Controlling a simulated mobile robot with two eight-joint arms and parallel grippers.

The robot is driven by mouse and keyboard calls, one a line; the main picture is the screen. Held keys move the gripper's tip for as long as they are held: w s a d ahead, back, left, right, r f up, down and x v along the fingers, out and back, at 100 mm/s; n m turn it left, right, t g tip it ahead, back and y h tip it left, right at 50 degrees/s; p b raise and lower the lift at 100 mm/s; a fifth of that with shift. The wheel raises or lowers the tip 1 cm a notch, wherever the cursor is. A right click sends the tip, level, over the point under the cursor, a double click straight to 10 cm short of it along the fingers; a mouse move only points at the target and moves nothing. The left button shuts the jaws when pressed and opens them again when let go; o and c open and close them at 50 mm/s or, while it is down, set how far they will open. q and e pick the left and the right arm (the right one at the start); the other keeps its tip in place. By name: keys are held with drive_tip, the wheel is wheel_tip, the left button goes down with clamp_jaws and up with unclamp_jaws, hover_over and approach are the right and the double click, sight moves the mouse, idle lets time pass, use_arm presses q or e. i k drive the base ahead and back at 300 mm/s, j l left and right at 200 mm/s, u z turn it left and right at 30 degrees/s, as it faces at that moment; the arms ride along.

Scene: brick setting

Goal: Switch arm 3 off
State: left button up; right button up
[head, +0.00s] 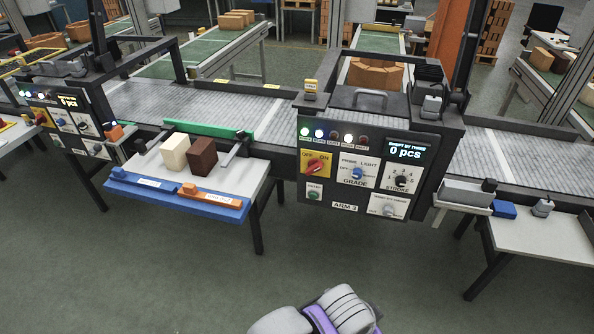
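The arm 3 control panel (348,196) faces me on the conveyor frame right of centre, with an "ARM 3" label (345,206) at its bottom. Its red rotary switch (316,167) sits on a yellow plate marked OFF at left and ON at right. The knob looks slanted toward ON, but it is too small to be sure. A row of lamps (334,136) runs above it; some at the left are lit. The display (405,150) reads "0 pcs". Neither of my grippers is in view; a grey and purple part of mine shows at the bottom edge.
A side table (235,180) at left holds a cream block (174,151) and a brown block (202,156). Another panel (70,120) stands far left. The floor before the panel is clear.

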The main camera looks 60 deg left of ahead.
sight(314, 165)
drive_tip(key=j+u, duration=0.15)
drive_tip(key=u, duration=1.8)
drive_tip(key=i+j, duration=0.25)
drive_tip(key=i, duration=0.15)
drive_tip(key=i+j, duration=0.25)
drive_tip(key=i, duration=0.15)
drive_tip(key=j+u, duration=0.05)
